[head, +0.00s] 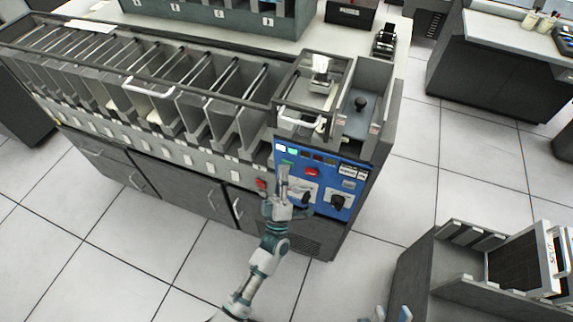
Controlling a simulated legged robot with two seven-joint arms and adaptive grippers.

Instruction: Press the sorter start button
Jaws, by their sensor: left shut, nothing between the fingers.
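The sorter (190,185) is a long grey machine with a row of slots. Its blue control panel (325,163) is on the front at the right end. I cannot read which one is the start button. My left gripper (284,172) is shut and empty, in front of the panel's left part, with its tips just below the white and green buttons. I cannot tell whether it touches the panel. My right gripper (402,314) barely shows at the bottom edge.
A red control (262,184) sits on the sorter's grey front, left of the panel. A grey rack (440,270) with a dark-faced panel (515,262) stands at lower right. Another desk (500,70) is at upper right. Tiled floor (450,170) lies clear between them.

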